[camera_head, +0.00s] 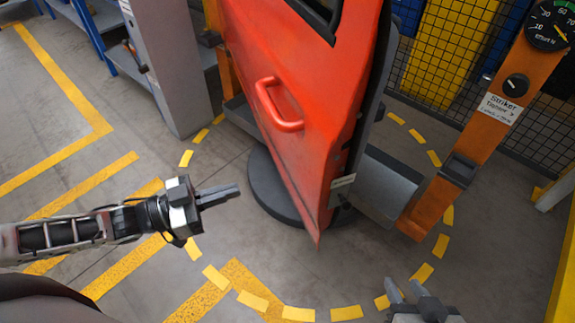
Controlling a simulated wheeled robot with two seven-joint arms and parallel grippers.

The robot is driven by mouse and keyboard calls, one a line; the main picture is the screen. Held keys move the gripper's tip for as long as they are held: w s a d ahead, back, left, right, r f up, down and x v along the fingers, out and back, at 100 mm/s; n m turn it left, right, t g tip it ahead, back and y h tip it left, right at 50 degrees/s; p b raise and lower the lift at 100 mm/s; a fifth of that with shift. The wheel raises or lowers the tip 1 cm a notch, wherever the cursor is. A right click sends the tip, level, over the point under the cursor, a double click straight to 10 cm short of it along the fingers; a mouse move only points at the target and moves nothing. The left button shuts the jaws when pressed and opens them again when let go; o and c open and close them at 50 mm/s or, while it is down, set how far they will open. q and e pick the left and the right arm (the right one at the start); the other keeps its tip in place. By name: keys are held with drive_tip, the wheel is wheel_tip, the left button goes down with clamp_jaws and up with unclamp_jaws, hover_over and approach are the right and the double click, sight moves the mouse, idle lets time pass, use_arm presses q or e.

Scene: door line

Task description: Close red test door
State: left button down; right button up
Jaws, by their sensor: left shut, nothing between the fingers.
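The red test door (315,95) stands upright in the middle of the view, with a red loop handle (280,105) on its outer face. Its free edge faces right and stands apart from the orange striker post (480,140), so the door is open. My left gripper (236,191) is shut and empty, left of the door's lower part and pointing toward it without touching. My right gripper (405,290) is at the bottom edge, only partly in view; its fingers look apart, with nothing seen between them. The hinge side is mostly hidden behind the door.
A dark round base (268,190) lies under the door, inside a dashed yellow floor ring (346,313). A grey cabinet (172,65) stands at upper left. A mesh fence (475,60) is behind the post. The floor between my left gripper and the door looks clear.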

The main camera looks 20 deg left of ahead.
use_arm(q)
drive_tip(key=a, duration=0.1)
approach(301, 164)
drive_tip(key=x, duration=0.7)
drive_tip(key=shift+s+r+p, duration=0.1)
drive_tip(key=shift+p, duration=0.3)
